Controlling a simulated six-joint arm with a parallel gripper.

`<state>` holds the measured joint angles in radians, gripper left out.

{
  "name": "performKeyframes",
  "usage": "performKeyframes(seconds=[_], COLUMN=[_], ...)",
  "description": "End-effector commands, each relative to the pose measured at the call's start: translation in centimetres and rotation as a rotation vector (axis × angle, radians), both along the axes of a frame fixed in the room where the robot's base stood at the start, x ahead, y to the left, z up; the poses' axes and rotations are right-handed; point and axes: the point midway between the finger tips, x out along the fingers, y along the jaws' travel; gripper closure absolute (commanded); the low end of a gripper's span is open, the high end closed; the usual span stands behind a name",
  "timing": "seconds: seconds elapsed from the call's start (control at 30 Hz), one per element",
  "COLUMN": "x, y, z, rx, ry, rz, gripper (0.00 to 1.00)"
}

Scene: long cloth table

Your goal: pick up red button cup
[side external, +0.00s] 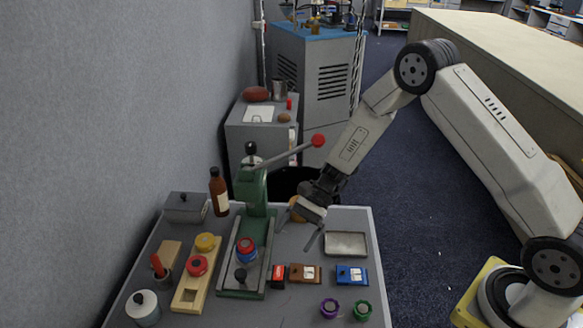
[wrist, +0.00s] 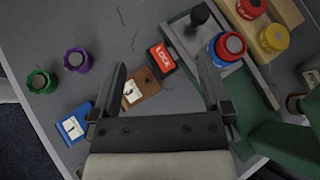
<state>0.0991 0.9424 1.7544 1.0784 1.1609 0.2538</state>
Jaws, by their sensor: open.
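The red cup is partly cut off at the top of the wrist view (wrist: 250,8). Another red cup with a blue lower part (side external: 246,245) stands on the green press's base; in the wrist view (wrist: 228,47) it is just beyond the right finger. My gripper (side external: 312,228) is open and empty above the table, right of the press and apart from both red cups. It also shows in the wrist view (wrist: 162,66).
The green lever press (side external: 256,195) stands between the wooden holder and my gripper. A red LOCK box (wrist: 162,58), brown box (wrist: 140,88) and blue box (wrist: 74,125) lie below. Purple (side external: 330,308) and green (side external: 362,310) cups, a metal tray (side external: 346,244) and a brown bottle (side external: 218,192) stand around.

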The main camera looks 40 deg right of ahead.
Motion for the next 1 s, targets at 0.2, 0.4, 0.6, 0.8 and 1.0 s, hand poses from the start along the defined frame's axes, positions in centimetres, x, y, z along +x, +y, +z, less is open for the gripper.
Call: performKeyframes(seconds=[0.2, 0.4, 0.6, 0.8, 1.0], x=[3.0, 5.6, 7.2, 7.8, 7.9], y=[0.9, 1.0, 0.6, 0.3, 0.5], z=[-2.1, -3.7, -4.9, -5.3, -5.3], rx=[0.196, 0.386, 0.528, 0.581, 0.584], ry=[0.098, 0.164, 0.199, 0.207, 0.207], rz=[-0.151, -0.281, -0.37, -0.402, -0.403], gripper=[0.01, 0.01, 0.01, 0.01, 0.01])
